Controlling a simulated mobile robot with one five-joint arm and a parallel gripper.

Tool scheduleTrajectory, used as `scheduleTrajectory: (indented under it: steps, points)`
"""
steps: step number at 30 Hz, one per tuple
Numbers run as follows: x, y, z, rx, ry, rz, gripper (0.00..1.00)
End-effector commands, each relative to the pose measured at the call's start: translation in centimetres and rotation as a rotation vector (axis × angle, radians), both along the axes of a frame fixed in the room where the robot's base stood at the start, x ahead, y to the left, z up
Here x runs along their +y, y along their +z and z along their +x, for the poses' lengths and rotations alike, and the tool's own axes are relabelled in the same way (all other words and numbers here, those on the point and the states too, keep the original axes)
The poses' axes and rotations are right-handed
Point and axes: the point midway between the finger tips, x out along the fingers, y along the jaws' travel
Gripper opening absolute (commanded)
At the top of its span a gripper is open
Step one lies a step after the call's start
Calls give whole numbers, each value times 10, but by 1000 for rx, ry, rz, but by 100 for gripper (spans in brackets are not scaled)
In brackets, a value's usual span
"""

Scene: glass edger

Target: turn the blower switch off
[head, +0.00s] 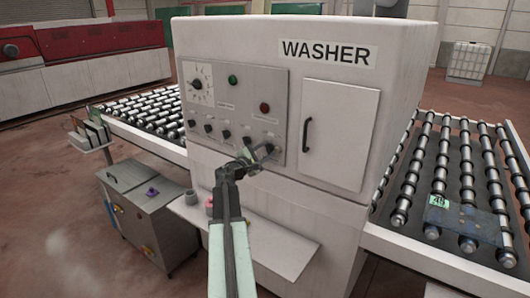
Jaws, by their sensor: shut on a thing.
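The grey control panel (237,98) is on the front of the white washer (330,210). A row of several small dark switches (226,134) runs along its lower part. Their labels are too small to read, so I cannot tell by name which is the blower switch. My gripper (266,151) is at the right end of this row, shut on the right-end switch (270,146). The fingers partly hide that switch, and its setting cannot be made out.
Above the row are a dial (197,84), a green button (232,79) and a red button (265,107). A door handle (306,135) is right of the panel. A ledge (285,250) juts out below. Roller conveyors (445,180) flank the washer; a grey cabinet (150,205) stands left.

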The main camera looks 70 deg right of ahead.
Motion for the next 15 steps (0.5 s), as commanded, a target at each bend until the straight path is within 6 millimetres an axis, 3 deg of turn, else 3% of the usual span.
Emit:
scheduleTrajectory:
  steps: [7,8,9,15]
  points:
    - [1,-1,0,-2,-2,2,0]
    - [1,-1,0,-2,-2,2,48]
    - [1,-1,0,-1,-1,1,59]
    - [1,-1,0,-1,-1,1,61]
